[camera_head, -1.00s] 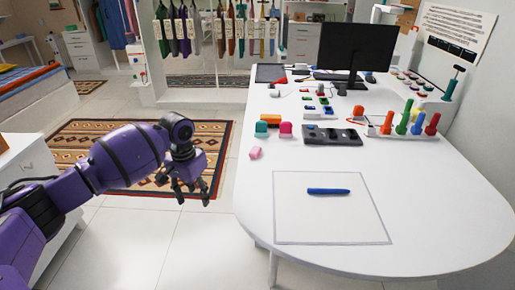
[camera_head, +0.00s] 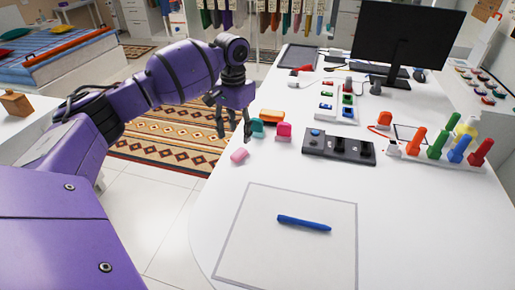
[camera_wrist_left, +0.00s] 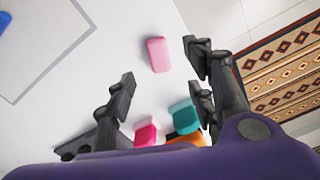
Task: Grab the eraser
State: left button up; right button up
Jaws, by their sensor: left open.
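The eraser, a small pink block (camera_head: 239,156), lies on the white table near its left edge. It also shows in the left wrist view (camera_wrist_left: 158,54), between and a little beyond the spread fingers. My left gripper (camera_head: 233,130) is open and empty, pointing down above the table's left edge, just behind the eraser in the head view. In the left wrist view its fingers (camera_wrist_left: 160,68) stand wide apart, and nothing is between them in contact. My right gripper is not in view.
Teal (camera_head: 258,128), magenta (camera_head: 284,131) and orange (camera_head: 272,115) pieces stand close by the gripper. A dark tray (camera_head: 339,147) lies to their right. A blue pen (camera_head: 304,223) lies on a white sheet (camera_head: 250,240) in front. Colored pegs and a monitor (camera_head: 408,40) stand farther right.

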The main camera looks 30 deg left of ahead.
aim_at(238, 153)
pick_arm(q)
jog(key=shift+w+d, duration=0.1)
jog(key=shift+w, duration=0.1)
jog(key=shift+f, duration=0.3)
jog(key=f, duration=0.4)
jog(key=s+f, duration=0.1)
jog(key=f, duration=0.2)
jog(key=shift+c, duration=0.2)
jog(key=c, duration=1.1)
